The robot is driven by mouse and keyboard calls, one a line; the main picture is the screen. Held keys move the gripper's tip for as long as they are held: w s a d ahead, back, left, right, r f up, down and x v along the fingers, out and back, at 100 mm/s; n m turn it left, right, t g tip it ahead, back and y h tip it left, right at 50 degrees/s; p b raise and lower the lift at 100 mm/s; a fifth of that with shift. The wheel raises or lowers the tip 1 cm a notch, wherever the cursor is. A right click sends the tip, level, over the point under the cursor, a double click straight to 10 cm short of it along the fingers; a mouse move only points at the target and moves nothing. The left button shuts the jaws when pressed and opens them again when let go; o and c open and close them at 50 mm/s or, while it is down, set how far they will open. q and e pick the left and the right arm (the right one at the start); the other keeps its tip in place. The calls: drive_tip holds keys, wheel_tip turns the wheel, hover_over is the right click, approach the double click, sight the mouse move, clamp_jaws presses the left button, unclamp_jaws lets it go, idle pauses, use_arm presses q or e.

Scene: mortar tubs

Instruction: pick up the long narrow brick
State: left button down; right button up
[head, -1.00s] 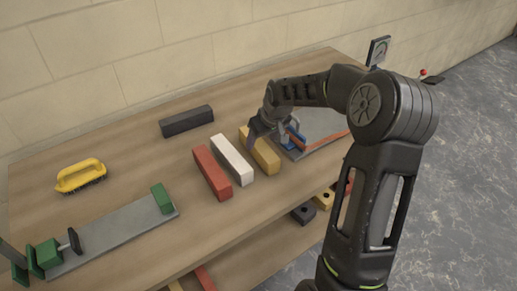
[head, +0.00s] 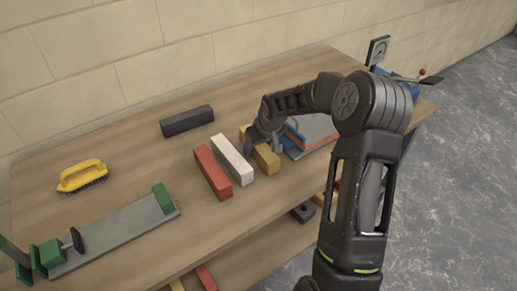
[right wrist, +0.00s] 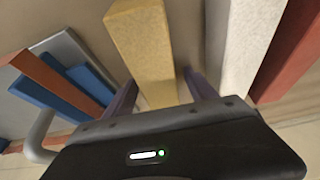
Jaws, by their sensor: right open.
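Several long bricks lie on the wooden table: a yellow one (head: 267,159), a white one (head: 232,160), a red one (head: 212,172) and a dark grey one (head: 187,121). My right gripper (head: 260,143) is over the middle of the yellow brick and hides part of it. In the right wrist view the yellow brick (right wrist: 143,45) runs between the two spread fingers of the gripper (right wrist: 160,92), with a gap beside it. The white brick (right wrist: 243,45) lies just right of the fingers there. My left gripper is out of view.
A grey plate with blue and orange parts (head: 318,128) lies right of the yellow brick. A green-ended jig (head: 120,236) and a yellow-handled brush (head: 81,176) are at left. A gauge (head: 378,51) stands at the back right. The table's middle left is clear.

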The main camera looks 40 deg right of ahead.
drive_tip(key=shift+c, duration=0.2)
clamp_jaws()
idle(0.4)
drive_tip(key=shift+w+r, duration=0.1)
drive_tip(key=shift+r, duration=0.05)
idle(0.3)
